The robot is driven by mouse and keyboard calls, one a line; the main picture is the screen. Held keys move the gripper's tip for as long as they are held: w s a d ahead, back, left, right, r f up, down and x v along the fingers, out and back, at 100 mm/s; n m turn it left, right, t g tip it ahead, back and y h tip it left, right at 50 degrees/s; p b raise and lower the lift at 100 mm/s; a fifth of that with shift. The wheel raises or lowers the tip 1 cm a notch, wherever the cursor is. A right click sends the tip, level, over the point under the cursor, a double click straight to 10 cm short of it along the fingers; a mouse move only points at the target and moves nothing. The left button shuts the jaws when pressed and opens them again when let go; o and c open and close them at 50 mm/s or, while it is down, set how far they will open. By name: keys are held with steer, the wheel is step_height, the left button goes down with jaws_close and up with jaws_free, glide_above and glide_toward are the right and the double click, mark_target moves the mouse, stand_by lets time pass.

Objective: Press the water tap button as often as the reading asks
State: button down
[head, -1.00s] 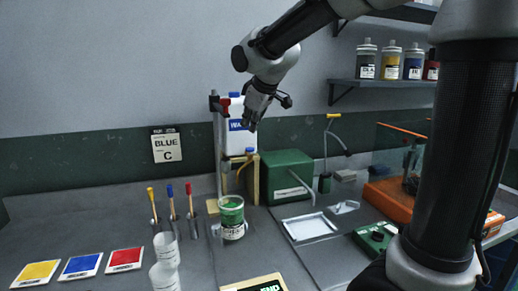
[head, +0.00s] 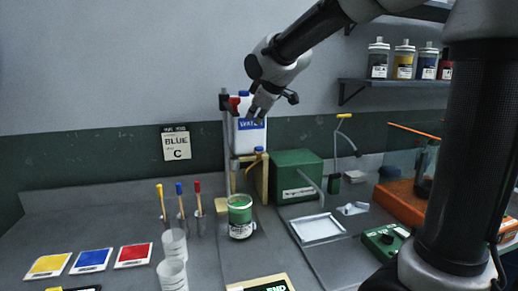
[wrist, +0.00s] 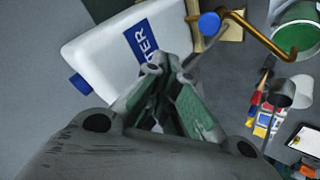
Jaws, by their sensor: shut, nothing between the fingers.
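The white water tank (head: 240,140) with a blue label stands against the back wall; in the wrist view it (wrist: 95,55) fills the upper left. A round blue knob, apparently the tap button (wrist: 210,23), sits at the base of a curved brass spout (wrist: 262,36). In the head view the blue button (head: 258,149) is small, below the tank's label. My gripper (head: 252,114) is in front of the tank's upper part, above the button and apart from it. In the wrist view my gripper (wrist: 165,68) is shut and empty, its fingertips over the label.
A wall card (head: 177,142) reads BLUE and C. A jar of green liquid (head: 240,217) stands in front of the tap. Several brushes in holders (head: 180,218) stand left, clear cups (head: 173,260) nearer. A green box (head: 296,172) stands right of the tank.

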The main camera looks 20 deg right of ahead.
mark_target(256, 148)
steer(key=shift+f, duration=3)
steer(key=shift+f, duration=0.15)
steer(key=shift+f, duration=0.25)
steer(key=shift+f, duration=0.65)
steer(key=shift+r, duration=1.1)
steer(key=shift+r, duration=2.5)
